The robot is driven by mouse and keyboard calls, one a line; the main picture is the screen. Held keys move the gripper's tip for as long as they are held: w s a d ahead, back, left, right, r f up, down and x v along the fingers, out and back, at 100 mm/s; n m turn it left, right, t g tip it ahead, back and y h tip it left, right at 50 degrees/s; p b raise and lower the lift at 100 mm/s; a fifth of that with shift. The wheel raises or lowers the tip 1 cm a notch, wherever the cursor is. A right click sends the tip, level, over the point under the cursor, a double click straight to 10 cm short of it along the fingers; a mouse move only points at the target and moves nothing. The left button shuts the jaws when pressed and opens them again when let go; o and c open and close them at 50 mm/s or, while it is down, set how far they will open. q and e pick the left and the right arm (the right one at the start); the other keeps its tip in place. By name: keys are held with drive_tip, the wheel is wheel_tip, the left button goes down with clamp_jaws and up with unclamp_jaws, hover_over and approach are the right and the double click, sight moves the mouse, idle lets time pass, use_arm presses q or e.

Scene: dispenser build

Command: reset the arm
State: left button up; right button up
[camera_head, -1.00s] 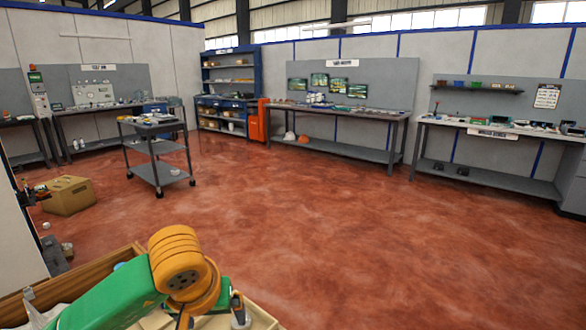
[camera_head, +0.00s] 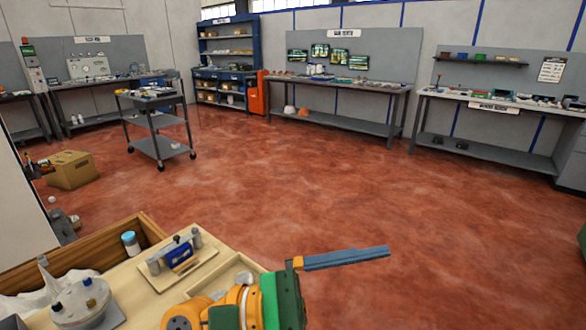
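A green and orange arm part, apparently my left arm, fills the bottom middle of the head view over the workbench's right side. A long blue-grey bar (camera_head: 345,257) with an orange end sticks out to the right from its green end. I cannot tell whether this bar is part of the gripper or a separate thing. No pair of fingertips shows clearly, and the arm hides part of the workbench. A green sliver at the right edge may be my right arm; my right gripper is not visible.
A cart (camera_head: 152,125) and a cardboard box (camera_head: 72,170) stand beyond. The red floor is largely clear.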

use_arm(q)
drive_tip(key=w+a+r+n+t+y, duration=0.1)
drive_tip(key=w+a+n+t+y, duration=0.4)
drive_tip(key=n+t, duration=0.8)
drive_tip(key=w+a+r+n+t+y, duration=0.15)
drive_tip(key=w+a+n+t, duration=0.5)
drive_tip(key=n, duration=1.15)
drive_tip(key=a+f+n+g+y, duration=0.2)
drive_tip(key=a+f+n+y, duration=0.5)
drive_tip(key=f+n, duration=0.35)
drive_tip(key=a+f+n+g+y, duration=0.2)
drive_tip(key=a+f+n+y, duration=0.4)
drive_tip(key=f+n+y, duration=0.4)
drive_tip(key=s+a+f+n+g+h, duration=0.1)
drive_tip(key=s+f+n+g+h, duration=0.35)
drive_tip(key=s+f+g, duration=1.1)
drive_tip(key=s+f+n+t+y, duration=0.1)
drive_tip(key=s+f, duration=0.2)
drive_tip(key=f, duration=0.6)
drive_tip(key=s+f+n+t, duration=0.1)
drive_tip(key=s+f, duration=0.2)
drive_tip(key=f, duration=0.6)
drive_tip(key=s+a+f+g, duration=0.1)
drive_tip(key=s+a+f, duration=0.1)
drive_tip(key=s+f, duration=0.9)
drive_tip(key=shift+s+y, duration=0.3)
drive_tip(key=shift+s, duration=0.5)
